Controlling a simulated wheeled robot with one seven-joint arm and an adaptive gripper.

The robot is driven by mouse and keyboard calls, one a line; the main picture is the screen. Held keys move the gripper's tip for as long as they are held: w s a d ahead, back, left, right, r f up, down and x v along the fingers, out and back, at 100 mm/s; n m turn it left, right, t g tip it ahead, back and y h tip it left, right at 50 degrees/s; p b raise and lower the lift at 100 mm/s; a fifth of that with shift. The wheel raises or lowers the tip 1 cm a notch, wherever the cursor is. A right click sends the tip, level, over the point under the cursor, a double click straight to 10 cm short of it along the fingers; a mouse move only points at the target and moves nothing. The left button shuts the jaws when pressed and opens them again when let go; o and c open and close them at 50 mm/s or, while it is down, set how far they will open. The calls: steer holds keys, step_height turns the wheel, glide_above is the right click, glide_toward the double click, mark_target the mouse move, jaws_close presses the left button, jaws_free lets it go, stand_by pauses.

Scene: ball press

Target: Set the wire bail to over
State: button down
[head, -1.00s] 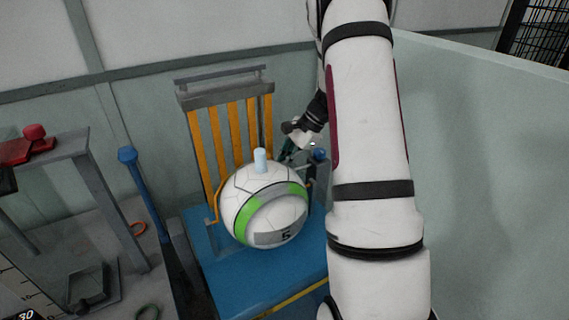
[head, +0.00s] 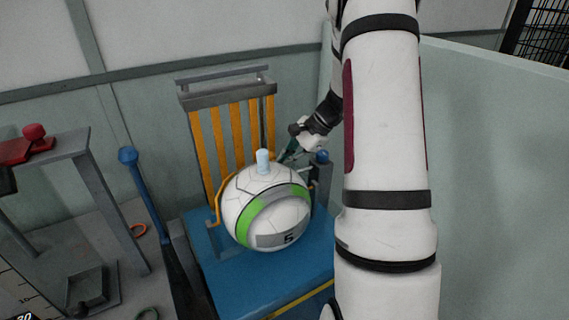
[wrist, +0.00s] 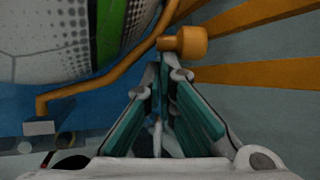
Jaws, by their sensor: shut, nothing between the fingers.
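The wire bail (head: 217,203) is an orange-yellow rod. In the head view its left leg shows beside the ball, and much of the rest is hidden behind the ball. In the wrist view the bail (wrist: 112,78) rises from a small grey block at the left, along the ball, toward an orange knob (wrist: 187,43). The white, grey and green ball (head: 267,207) sits in the blue press. My gripper (head: 287,155) is behind the ball's right side. Its teal fingers (wrist: 166,62) are shut and empty, with their tips close to the knob; contact cannot be told.
Orange slats (head: 228,130) stand upright behind the ball. A pale peg (head: 263,160) shows at the ball's top. A blue-knobbed lever (head: 128,156) stands left, beside a grey frame (head: 105,190). A pale panel (head: 480,170) stands to the right.

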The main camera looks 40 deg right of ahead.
steer(key=s+r+n+t+b, duration=0.1)
steer(key=s+r+t+b, duration=0.1)
steer(key=b, duration=0.4)
steer(key=s+a+r+n+t+b, duration=0.1)
steer(key=s+r+t+b, duration=0.1)
steer(key=t+b, duration=0.3)
steer(key=s+r+n+t+b, duration=0.1)
steer(key=s+r+t+b, duration=0.1)
steer(key=b, duration=0.6)
steer(key=shift+s+a+n+t+b, duration=0.2)
steer(key=shift+s+t, duration=0.25)
steer(key=shift+s+a+n+t+b, duration=0.2)
steer(key=shift+s+t, duration=0.2)
steer(key=shift+t, duration=0.05)
steer(key=shift+s+r+b, duration=0.1)
steer(key=shift+s+b, duration=0.1)
steer(key=shift+b, duration=0.25)
steer(key=shift+s+r+b, duration=0.2)
steer(key=shift+s+b, duration=0.35)
steer(key=shift+b, duration=0.55)
steer(key=shift+s, duration=0.15)
